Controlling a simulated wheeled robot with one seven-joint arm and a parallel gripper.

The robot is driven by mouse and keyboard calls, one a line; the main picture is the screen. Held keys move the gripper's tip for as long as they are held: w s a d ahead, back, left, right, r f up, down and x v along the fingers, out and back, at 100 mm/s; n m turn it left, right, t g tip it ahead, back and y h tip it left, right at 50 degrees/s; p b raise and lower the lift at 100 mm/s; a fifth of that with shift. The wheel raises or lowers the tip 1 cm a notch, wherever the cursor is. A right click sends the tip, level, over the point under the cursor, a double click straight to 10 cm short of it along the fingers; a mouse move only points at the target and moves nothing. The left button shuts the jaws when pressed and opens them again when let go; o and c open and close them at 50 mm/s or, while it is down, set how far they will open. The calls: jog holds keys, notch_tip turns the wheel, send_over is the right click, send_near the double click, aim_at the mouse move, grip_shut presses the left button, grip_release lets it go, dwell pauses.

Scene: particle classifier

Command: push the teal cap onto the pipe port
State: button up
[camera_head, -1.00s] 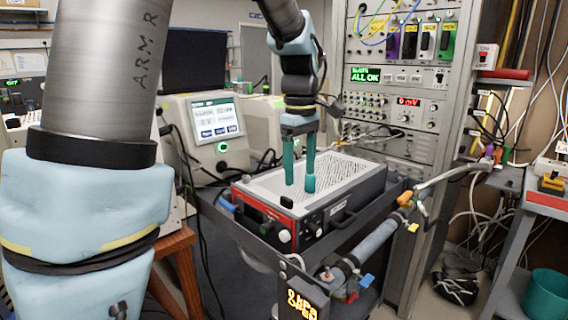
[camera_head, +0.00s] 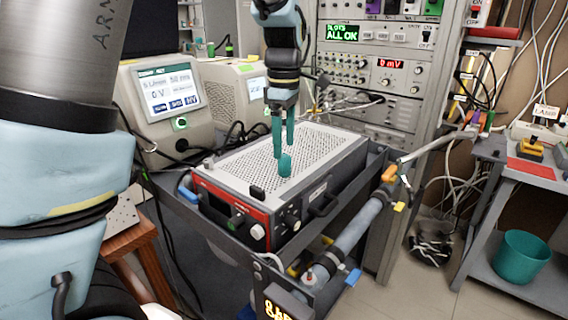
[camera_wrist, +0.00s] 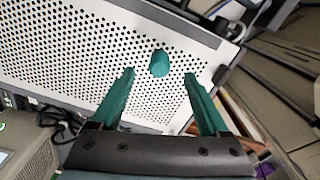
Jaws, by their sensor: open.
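The teal cap (camera_head: 285,164) stands on the perforated top of the grey-and-red instrument box (camera_head: 330,148). My gripper (camera_head: 283,150) is above the box, pointing down, with two teal fingers spread. In the wrist view my gripper (camera_wrist: 159,82) is open and empty, and the cap (camera_wrist: 159,63) shows ahead of the gap between the fingertips. I cannot tell whether a finger touches it. A grey pipe (camera_head: 362,222) runs along the cart's right side, with a pale fitting (camera_head: 317,276) at its near end. I cannot tell which end is the port.
The box sits on a dark cart (camera_head: 225,238). A small black block (camera_head: 257,192) is at the box's front edge. A screen unit (camera_head: 168,102) stands behind left, an equipment rack (camera_head: 385,135) behind right. A teal bin (camera_head: 522,257) is on the right shelf.

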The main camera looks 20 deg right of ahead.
aim_at(284, 165)
notch_tip(284, 165, down, 4)
jog(key=shift+w+a+f+p, duration=0.1)
jog(key=shift+p, duration=0.25)
jog(key=shift+c, duration=0.3)
grip_shut()
